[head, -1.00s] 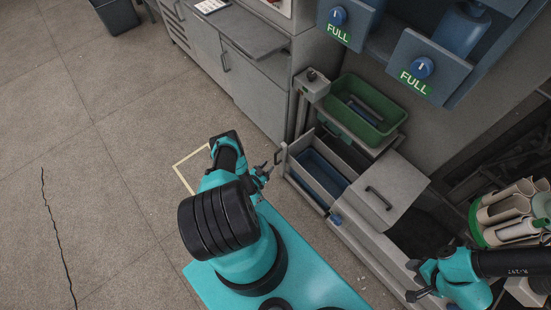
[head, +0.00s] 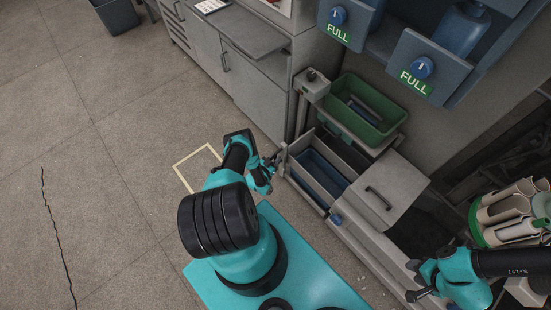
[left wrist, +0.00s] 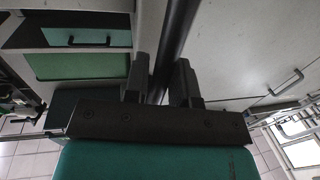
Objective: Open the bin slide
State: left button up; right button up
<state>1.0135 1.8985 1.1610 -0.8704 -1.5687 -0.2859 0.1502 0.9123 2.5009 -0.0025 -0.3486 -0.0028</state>
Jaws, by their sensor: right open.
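The bin slide (head: 308,183) is a narrow grey drawer with a blue inside, low on the machine beside a grey lidded box. My left gripper (head: 279,160) is at its near left end, where the upright handle is. In the left wrist view, a dark bar runs between the two fingers of my left gripper (left wrist: 160,80). The fingers stand apart on either side of the bar; I cannot tell whether they press on it. My right gripper (head: 412,281) is open and empty at the lower right.
The grey lidded box (head: 391,190) with a black handle stands right of the drawer. A green tray (head: 340,92) sits behind it. Paper cones (head: 505,205) are at the far right. Grey cabinets (head: 235,75) stand at the back. The floor at left is clear.

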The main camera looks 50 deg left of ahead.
pick_arm(q)
grip_shut()
jog(key=shift+s, duration=0.1)
